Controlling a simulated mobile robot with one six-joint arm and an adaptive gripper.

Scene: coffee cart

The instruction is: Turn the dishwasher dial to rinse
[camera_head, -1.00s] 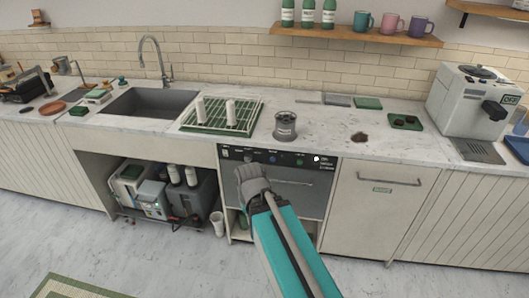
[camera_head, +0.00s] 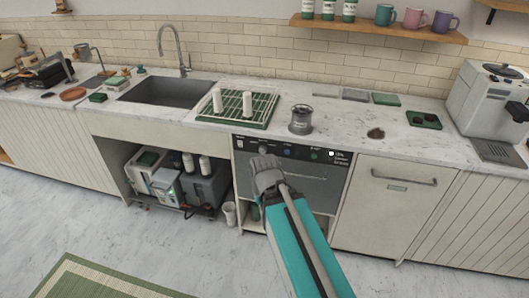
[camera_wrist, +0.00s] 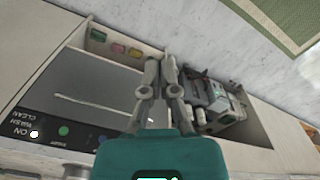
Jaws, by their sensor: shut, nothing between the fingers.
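The dishwasher (camera_head: 300,186) sits under the counter, with a dark control panel (camera_head: 300,152) along its top edge. The panel carries small coloured buttons, a white round spot (camera_head: 332,154) and small labels at its right; the spot also shows in the wrist view (camera_wrist: 34,134). I cannot tell which part is the dial or where it points. My gripper (camera_head: 265,160) is in front of the panel's left part and hides some of it. In the wrist view the gripper's fingers (camera_wrist: 160,66) are together and empty, and look apart from the panel.
A drying rack (camera_head: 262,120) and a dark metal container (camera_head: 301,120) stand on the counter above. An open bay with machines (camera_head: 200,187) lies left, with a white cup (camera_head: 229,213) beside it. A cabinet door (camera_head: 380,215) is right. The floor in front is clear.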

